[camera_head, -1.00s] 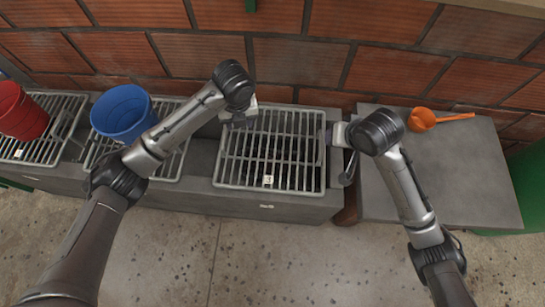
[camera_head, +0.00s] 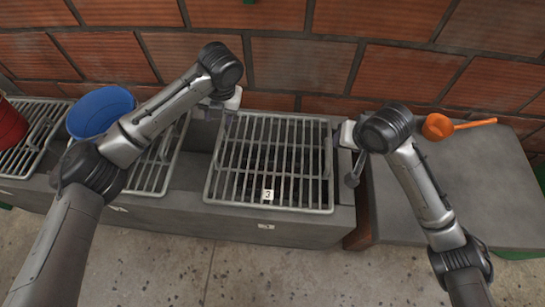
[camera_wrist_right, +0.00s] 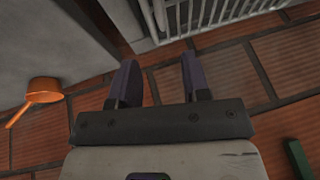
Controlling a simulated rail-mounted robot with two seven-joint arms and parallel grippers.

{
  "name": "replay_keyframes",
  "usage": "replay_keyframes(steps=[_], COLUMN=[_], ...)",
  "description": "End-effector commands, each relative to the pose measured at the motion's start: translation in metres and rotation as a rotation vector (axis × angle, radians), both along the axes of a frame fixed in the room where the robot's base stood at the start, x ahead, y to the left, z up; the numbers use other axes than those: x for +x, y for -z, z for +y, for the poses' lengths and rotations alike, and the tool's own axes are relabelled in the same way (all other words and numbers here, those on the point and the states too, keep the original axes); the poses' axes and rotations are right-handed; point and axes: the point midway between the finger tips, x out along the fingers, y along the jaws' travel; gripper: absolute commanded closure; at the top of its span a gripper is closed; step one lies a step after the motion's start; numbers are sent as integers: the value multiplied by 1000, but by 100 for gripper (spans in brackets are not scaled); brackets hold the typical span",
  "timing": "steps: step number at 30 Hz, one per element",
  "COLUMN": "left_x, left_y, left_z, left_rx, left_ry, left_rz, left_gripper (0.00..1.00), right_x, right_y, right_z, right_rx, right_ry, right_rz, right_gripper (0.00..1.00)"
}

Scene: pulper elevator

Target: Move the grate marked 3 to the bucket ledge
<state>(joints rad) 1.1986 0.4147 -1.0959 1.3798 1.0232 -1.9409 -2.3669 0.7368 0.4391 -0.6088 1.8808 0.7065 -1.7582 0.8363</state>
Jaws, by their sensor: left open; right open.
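The grate marked 3 (camera_head: 254,158) is a grey metal grid with a white "3" tag at its front edge. It lies over the dark opening of the concrete trough. My left gripper (camera_head: 229,112) is open at the grate's far left corner; its fingers are partly hidden. My right gripper (camera_head: 341,152) is open beside the grate's right edge. In the right wrist view both right fingers (camera_wrist_right: 156,76) stand apart with nothing between them, and grate bars show beyond them. I cannot tell whether either gripper touches the grate.
A blue bucket (camera_head: 98,108) and a red bucket (camera_head: 9,126) stand on other grates at the left. An orange scoop (camera_head: 438,127) lies on the grey slab (camera_head: 475,185) at the right. A brick wall (camera_head: 300,65) rises behind. The floor in front is clear.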

Motion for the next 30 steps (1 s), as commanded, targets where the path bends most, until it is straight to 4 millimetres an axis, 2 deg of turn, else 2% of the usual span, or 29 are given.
replay_keyframes(steps=[5, 8, 21, 30], left_x=[0, 0, 0, -2], left_y=[10, 22, 97, 127], left_z=[2, 4, 19, 25], left_rx=[0, 1, 1, 0], left_ry=[-1, -2, -2, -1], left_rz=[2, 2, 2, 0], left_gripper=[56, 56, 56, 56], right_x=[3, 8, 38, 48], right_y=[9, 20, 89, 117], right_z=[2, 4, 17, 23], right_rx=[0, 1, 0, 1], right_ry=[1, 1, 1, 0], right_rz=[2, 2, 2, 0], right_gripper=[57, 57, 57, 57])
